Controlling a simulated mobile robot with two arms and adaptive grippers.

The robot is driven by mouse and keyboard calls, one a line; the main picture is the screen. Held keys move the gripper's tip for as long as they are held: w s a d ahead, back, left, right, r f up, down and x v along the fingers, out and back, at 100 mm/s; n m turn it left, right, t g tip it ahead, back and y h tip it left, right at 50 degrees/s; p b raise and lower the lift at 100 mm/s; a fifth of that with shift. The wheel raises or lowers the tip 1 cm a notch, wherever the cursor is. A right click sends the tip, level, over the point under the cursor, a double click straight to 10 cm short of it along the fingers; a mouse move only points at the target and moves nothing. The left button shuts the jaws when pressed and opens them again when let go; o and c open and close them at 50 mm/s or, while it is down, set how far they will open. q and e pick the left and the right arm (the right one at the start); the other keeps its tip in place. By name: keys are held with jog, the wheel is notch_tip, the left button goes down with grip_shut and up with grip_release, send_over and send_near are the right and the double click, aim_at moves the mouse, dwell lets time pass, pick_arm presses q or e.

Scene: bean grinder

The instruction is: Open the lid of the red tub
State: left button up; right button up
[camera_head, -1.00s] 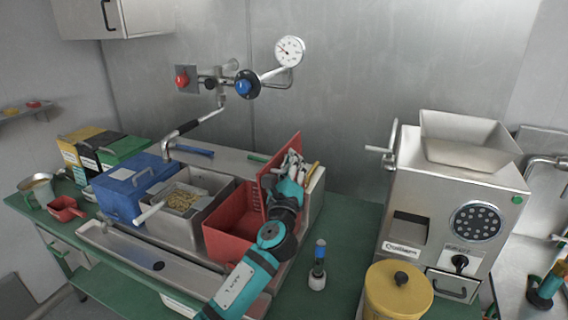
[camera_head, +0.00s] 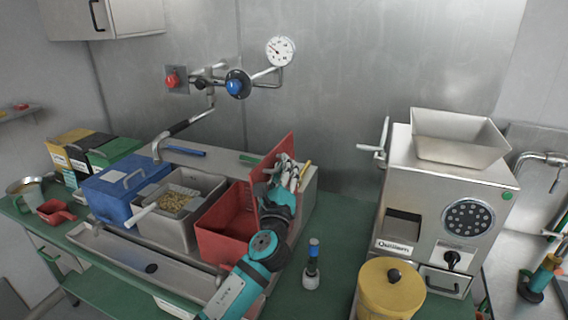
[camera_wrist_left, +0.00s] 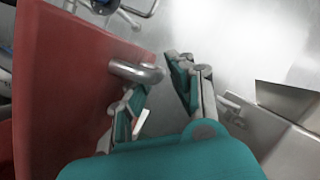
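The red tub (camera_head: 222,245) stands open on the green bench, the rightmost of the bins in the row. Its red lid (camera_head: 268,177) is raised to near upright at the tub's right side. In the left wrist view the lid (camera_wrist_left: 60,90) fills the left, with a metal handle (camera_wrist_left: 137,72) on its face. My left gripper (camera_head: 286,174) is at the lid's right side, by that face. In the left wrist view its fingers (camera_wrist_left: 158,92) are apart, with the handle close to the left finger; contact is unclear. My right gripper is not in view.
A grey bin of beans (camera_head: 180,200) and a blue lidded bin (camera_head: 117,188) stand left of the tub. A small tool (camera_head: 312,265), a yellow canister (camera_head: 390,295) and the steel grinder (camera_head: 440,200) stand to the right. A wall pipe with gauge (camera_head: 280,50) is behind.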

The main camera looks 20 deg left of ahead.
pick_arm(q)
jog(key=v, duration=1)
